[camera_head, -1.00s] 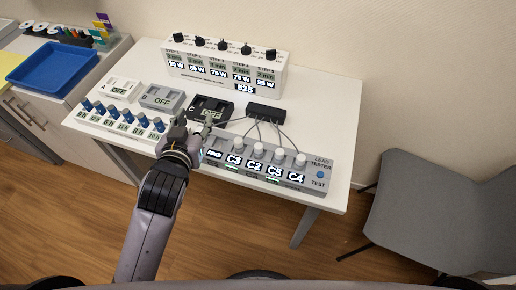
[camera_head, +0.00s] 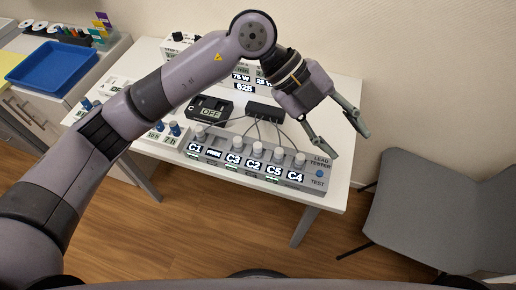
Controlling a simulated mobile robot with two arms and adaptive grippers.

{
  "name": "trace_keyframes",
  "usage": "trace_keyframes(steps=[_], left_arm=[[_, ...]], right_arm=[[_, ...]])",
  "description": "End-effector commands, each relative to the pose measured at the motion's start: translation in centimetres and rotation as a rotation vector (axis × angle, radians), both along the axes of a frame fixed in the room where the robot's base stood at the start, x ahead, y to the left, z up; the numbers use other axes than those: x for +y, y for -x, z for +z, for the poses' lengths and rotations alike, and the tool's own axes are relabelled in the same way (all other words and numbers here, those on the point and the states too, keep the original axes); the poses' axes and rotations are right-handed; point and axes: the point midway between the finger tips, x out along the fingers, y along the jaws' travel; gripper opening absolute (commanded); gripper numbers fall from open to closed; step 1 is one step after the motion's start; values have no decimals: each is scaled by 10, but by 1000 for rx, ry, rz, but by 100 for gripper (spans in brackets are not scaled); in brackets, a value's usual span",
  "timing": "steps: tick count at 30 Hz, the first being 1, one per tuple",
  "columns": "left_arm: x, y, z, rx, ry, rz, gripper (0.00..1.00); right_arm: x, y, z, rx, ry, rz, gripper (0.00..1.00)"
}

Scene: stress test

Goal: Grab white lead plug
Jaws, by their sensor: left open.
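Several white lead plugs stand in a row on the grey lead tester (camera_head: 318,186). One stands at C1 (camera_head: 200,131), one at C3 (camera_head: 236,143), one at C2 (camera_head: 256,149), one at C5 (camera_head: 278,154) and one at C4 (camera_head: 300,159). The slot between C1 and C3 shows no plug. Thin leads run from a small black box (camera_head: 264,110) toward the plugs. My left gripper (camera_head: 347,145) is open and empty, fingers pointing down and right, near the tester's right end; its height is hard to judge. My right gripper is not in view.
Device C (camera_head: 211,108) reads OFF behind the tester. My left arm hides much of the step panel (camera_head: 173,49) and the blue-knob unit. A blue tray (camera_head: 52,66) lies at left. A grey chair (camera_head: 435,210) stands right of the white table (camera_head: 340,102).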

Motion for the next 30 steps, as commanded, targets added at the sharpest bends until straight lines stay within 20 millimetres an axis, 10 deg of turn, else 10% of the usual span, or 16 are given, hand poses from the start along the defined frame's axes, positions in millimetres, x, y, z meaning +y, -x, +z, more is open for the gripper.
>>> trace_keyframes(steps=[6, 11, 30], left_arm=[[92, -74, -27, -185, -607, 200, 44], [131, -99, -20, -243, -804, 316, 44], [140, -102, -128, -250, -841, 337, 44]], right_arm=[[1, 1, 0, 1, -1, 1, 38], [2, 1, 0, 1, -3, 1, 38], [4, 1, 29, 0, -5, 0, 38]])
